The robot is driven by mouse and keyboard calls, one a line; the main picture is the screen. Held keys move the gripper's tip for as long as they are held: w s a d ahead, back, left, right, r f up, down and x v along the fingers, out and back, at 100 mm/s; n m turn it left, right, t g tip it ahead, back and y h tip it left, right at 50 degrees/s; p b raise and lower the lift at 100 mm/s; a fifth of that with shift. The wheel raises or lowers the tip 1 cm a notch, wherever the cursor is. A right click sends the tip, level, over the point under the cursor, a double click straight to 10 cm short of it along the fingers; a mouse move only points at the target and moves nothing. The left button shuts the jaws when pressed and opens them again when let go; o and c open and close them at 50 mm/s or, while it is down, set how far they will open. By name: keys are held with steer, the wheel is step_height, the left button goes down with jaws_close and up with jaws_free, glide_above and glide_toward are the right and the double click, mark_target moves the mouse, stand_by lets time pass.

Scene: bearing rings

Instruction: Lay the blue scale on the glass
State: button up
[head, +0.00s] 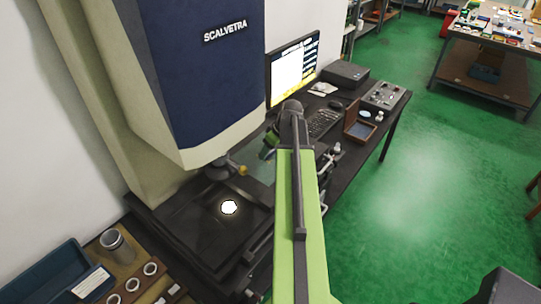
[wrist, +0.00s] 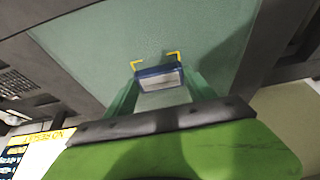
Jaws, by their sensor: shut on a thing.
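In the wrist view the blue scale (wrist: 158,72), a small block with a blue edge and a pale face, is between the fingertips of my gripper (wrist: 160,88). My gripper is shut on it. Behind it spreads the pale green glass (wrist: 215,35) in a dark frame, with two yellow corner marks beside the scale's far edge. I cannot tell whether the scale touches the glass. In the head view part of the glass (head: 267,154) shows left of my arm. My arm hides most of it, and the scale cannot be made out there.
A tall blue and cream machine (head: 205,70) stands over a dark stage (head: 190,222) with a bright round spot. A monitor (head: 292,70), a keyboard (head: 323,122) and an open wooden box (head: 358,127) are farther back. Rings (head: 132,284) lie at lower left.

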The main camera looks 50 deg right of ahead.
steer(key=shift+r, duration=0.15)
steer(key=shift+f, duration=0.2)
steer(key=o, duration=1.6)
steer(key=shift+r, duration=0.1)
steer(key=shift+s+r+p, duration=0.1)
steer(key=shift+r+p, duration=0.4)
steer(key=p+v, duration=1)
steer(key=v, duration=0.1)
steer(key=shift+s+r, duration=0.1)
steer(key=shift+r, duration=0.05)
